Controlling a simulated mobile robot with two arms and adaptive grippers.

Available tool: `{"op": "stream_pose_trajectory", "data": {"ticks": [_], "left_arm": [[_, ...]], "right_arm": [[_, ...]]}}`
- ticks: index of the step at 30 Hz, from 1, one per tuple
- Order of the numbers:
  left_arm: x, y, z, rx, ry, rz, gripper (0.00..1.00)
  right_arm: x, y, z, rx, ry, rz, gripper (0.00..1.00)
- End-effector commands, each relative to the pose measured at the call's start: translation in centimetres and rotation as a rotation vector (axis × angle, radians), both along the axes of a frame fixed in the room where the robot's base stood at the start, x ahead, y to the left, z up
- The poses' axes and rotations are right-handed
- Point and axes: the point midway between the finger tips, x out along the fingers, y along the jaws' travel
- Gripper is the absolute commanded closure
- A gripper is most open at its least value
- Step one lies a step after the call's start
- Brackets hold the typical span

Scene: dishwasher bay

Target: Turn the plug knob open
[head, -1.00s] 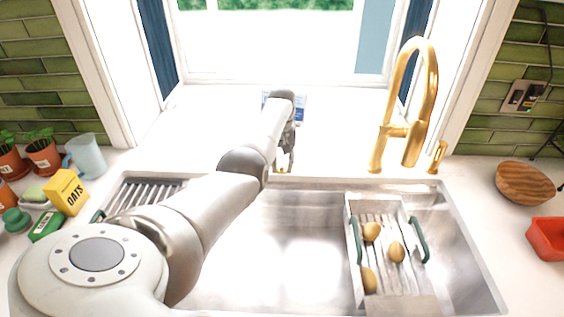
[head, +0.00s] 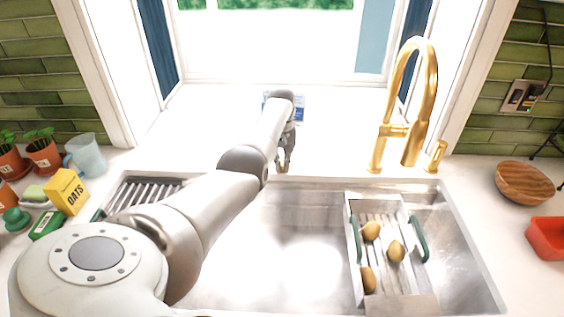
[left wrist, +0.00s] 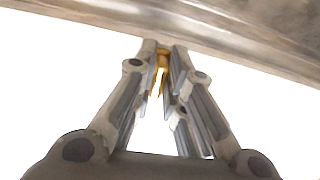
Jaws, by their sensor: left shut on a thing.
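The plug knob is a small gold piece (head: 281,169) at the back rim of the sink, left of the tall faucet. My left gripper (head: 284,162) reaches over the sink with its fingers pointing down onto the knob. In the left wrist view the two fingertips (left wrist: 163,62) are closed around the gold knob (left wrist: 163,58), which shows between them. The fingers hide most of the knob, so its exact angle cannot be told. My right gripper is not in view.
The steel sink (head: 300,225) holds a tray (head: 410,300) with several brown potato-like things at right. The gold faucet (head: 428,90) stands behind it. An oats box (head: 67,192) and a pitcher (head: 86,155) are at left; a wooden bowl (head: 524,183) and red container (head: 547,238) at right.

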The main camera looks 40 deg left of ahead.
Motion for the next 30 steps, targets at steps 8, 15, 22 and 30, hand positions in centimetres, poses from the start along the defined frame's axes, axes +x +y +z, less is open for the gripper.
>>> {"op": "stream_pose_trajectory", "data": {"ticks": [8, 15, 22, 30], "left_arm": [[0.21, -0.13, 0.23, -0.001, -0.001, 0.189, 1.00], [0.41, -0.23, 0.16, -0.001, -0.001, 0.415, 1.00], [0.66, -0.26, 0.13, 0.000, -0.003, 0.633, 1.00], [0.93, -0.25, 0.07, -0.001, -0.004, 0.890, 1.00]], "right_arm": [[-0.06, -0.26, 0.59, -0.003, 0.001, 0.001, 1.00], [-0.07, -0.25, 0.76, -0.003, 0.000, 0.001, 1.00], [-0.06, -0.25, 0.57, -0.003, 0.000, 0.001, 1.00], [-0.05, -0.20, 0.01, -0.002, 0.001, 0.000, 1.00]]}}
